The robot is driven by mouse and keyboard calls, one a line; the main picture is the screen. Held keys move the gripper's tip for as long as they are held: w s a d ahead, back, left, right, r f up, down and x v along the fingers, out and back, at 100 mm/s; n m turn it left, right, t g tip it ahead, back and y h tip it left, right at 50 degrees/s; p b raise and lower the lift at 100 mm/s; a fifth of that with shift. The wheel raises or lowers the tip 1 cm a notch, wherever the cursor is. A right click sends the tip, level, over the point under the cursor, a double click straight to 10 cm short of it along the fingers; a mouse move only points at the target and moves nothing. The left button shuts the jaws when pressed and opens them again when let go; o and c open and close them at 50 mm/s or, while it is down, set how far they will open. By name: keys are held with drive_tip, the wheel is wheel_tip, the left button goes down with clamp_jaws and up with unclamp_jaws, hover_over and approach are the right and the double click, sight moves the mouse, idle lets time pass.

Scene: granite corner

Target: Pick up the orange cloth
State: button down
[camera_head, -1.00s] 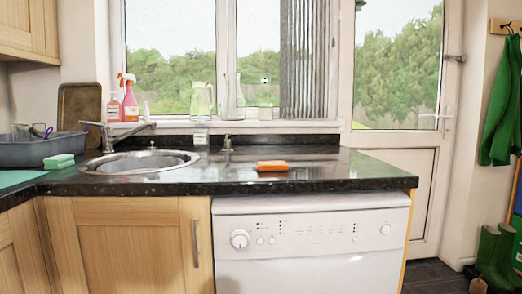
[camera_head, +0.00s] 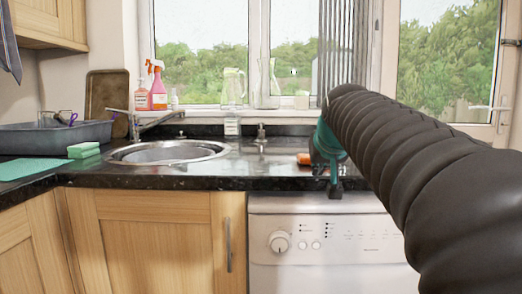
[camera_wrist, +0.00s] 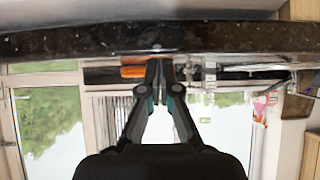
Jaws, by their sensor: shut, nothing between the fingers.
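The orange cloth (camera_head: 303,159) lies on the black granite worktop (camera_head: 205,178) to the right of the sink. My arm hides its right part in the head view. In the wrist view the cloth (camera_wrist: 132,71) shows just left of the fingertips. My gripper (camera_head: 335,190) is at the worktop's front edge, above the white appliance, nearer the camera than the cloth. In the wrist view my gripper (camera_wrist: 161,64) has its fingertips together with nothing between them. It appears apart from the cloth.
A round metal sink (camera_head: 168,152) with a tap is left of the cloth. A green sponge (camera_head: 84,150) and a grey basin (camera_head: 50,135) are further left. Spray bottles (camera_head: 157,90) and glass jugs (camera_head: 233,87) line the windowsill. The worktop around the sink's right side is mostly clear.

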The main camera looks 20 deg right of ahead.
sight(303, 159)
drive_tip(key=shift+t, duration=0.4)
drive_tip(key=w+d+r, duration=0.2)
drive_tip(key=shift+w+d+r, duration=0.25)
drive_tip(key=shift+d+r, duration=0.05)
drive_tip(key=shift+r, duration=0.05)
drive_tip(key=shift+w+d, duration=0.1)
drive_tip(key=shift+w, duration=0.2)
drive_tip(key=w+d, duration=0.1)
drive_tip(key=w, duration=0.2)
drive_tip(key=w+d+p, duration=0.1)
drive_tip(key=w, duration=0.3)
drive_tip(key=w+d, duration=0.1)
drive_tip(key=w, duration=0.2)
drive_tip(key=shift+w+f, duration=0.4)
drive_tip(key=shift+f, duration=0.5)
